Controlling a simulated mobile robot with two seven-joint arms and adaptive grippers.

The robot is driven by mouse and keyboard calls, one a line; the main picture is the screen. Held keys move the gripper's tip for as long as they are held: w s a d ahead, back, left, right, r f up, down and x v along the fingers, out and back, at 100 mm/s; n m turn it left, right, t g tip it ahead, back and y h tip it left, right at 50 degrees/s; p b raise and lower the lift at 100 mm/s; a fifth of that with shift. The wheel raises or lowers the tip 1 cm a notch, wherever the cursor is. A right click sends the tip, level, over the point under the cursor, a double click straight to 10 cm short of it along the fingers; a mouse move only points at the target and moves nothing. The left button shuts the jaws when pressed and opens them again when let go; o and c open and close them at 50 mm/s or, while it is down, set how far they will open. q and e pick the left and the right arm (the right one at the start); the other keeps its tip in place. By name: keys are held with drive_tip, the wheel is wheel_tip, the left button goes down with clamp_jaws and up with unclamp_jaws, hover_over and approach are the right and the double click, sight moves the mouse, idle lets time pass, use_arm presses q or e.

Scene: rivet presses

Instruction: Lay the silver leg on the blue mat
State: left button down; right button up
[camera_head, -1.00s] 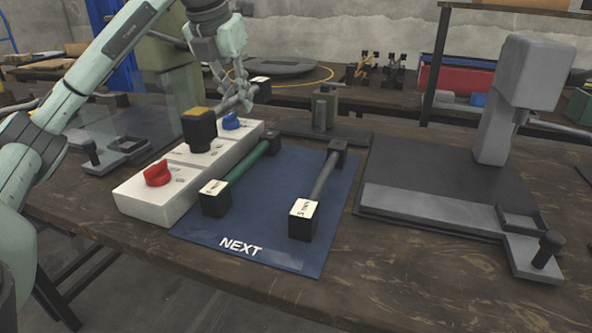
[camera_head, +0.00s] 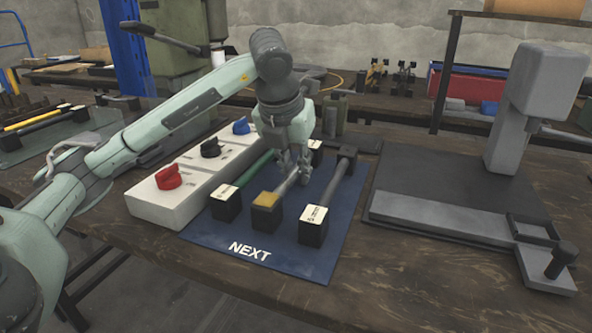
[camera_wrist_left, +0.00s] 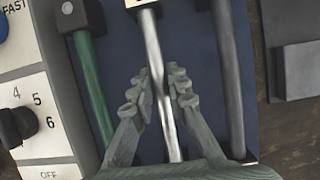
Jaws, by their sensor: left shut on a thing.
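The silver leg (camera_head: 285,188) is a bright metal rod with black end blocks; its near block (camera_head: 267,208) has a yellow top. My left gripper (camera_head: 300,177) is shut around the rod's middle, and the left wrist view shows the fingers (camera_wrist_left: 160,95) on both sides of the silver rod (camera_wrist_left: 154,50). The leg is at or just above the blue mat (camera_head: 290,262), between a green leg (camera_head: 249,169) and a dark grey leg (camera_head: 335,184). I cannot tell whether it touches the mat. My right gripper is not in view.
A white control box (camera_head: 150,208) with red, black and blue knobs stands along the mat's left side. A grey press (camera_head: 500,150) stands on the right. The mat's front strip, marked NEXT, is clear.

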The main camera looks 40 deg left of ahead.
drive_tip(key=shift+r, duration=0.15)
use_arm(q)
drive_tip(key=c, duration=1.5)
unclamp_jaws()
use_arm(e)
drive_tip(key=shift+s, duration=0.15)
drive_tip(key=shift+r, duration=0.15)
